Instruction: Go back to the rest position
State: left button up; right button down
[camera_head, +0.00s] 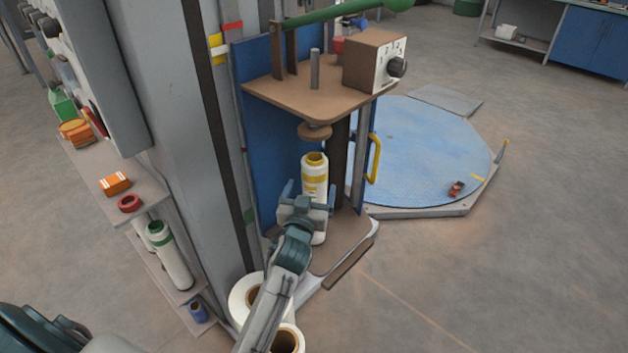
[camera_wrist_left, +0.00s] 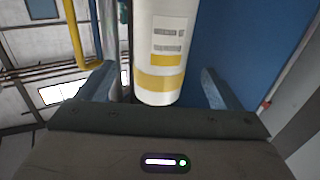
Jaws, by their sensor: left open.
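A white cylindrical sack (camera_head: 314,172) with yellow bands stands upright on the lower shelf of the filler machine, below its round brown nozzle (camera_head: 314,131). My left gripper (camera_head: 307,196) is open in front of the sack, with one finger on each side of it. In the left wrist view the sack (camera_wrist_left: 166,50) shows between the two spread fingers of the gripper (camera_wrist_left: 158,82), with visible gaps on both sides. The gripper hides part of the sack's lower half in the head view. My right gripper is not in view.
A grey column (camera_head: 170,130) and a side shelf (camera_head: 140,190) with orange and red items stand left of the machine. White rolls (camera_head: 245,292) lie below my left arm. A yellow handle (camera_head: 375,158) is right of the sack. A blue round platform (camera_head: 425,150) lies behind.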

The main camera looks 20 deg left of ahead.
pick_arm(q)
jog(key=v, duration=0.3)
jog(key=shift+s, duration=0.2)
jog(key=s+a+f+g, duration=0.3)
jog(key=s+f+g, duration=0.55)
jog(key=s, duration=0.65)
jog(key=s+d+f+m+g+h, duration=0.1)
jog(key=s+f+m+g+h, duration=0.15)
jog(key=s, duration=0.65)
jog(key=s+d+f+m+g+h, duration=0.1)
jog(key=s+f+g, duration=0.2)
jog(key=s, duration=0.6)
notch_tip(320, 180, down, 23)
jog(key=w+a+g, duration=0.1)
jog(key=w+a, duration=0.1)
jog(key=s+a+f, duration=0.1)
jog(key=s+f, duration=0.5)
jog(key=f, duration=0.4)
jog(key=s+a+f+g+p, duration=0.1)
jog(key=s+f, duration=0.6)
jog(key=f, duration=0.3)
jog(key=shift+f+n, duration=0.25)
jog(key=shift+n, duration=0.1)
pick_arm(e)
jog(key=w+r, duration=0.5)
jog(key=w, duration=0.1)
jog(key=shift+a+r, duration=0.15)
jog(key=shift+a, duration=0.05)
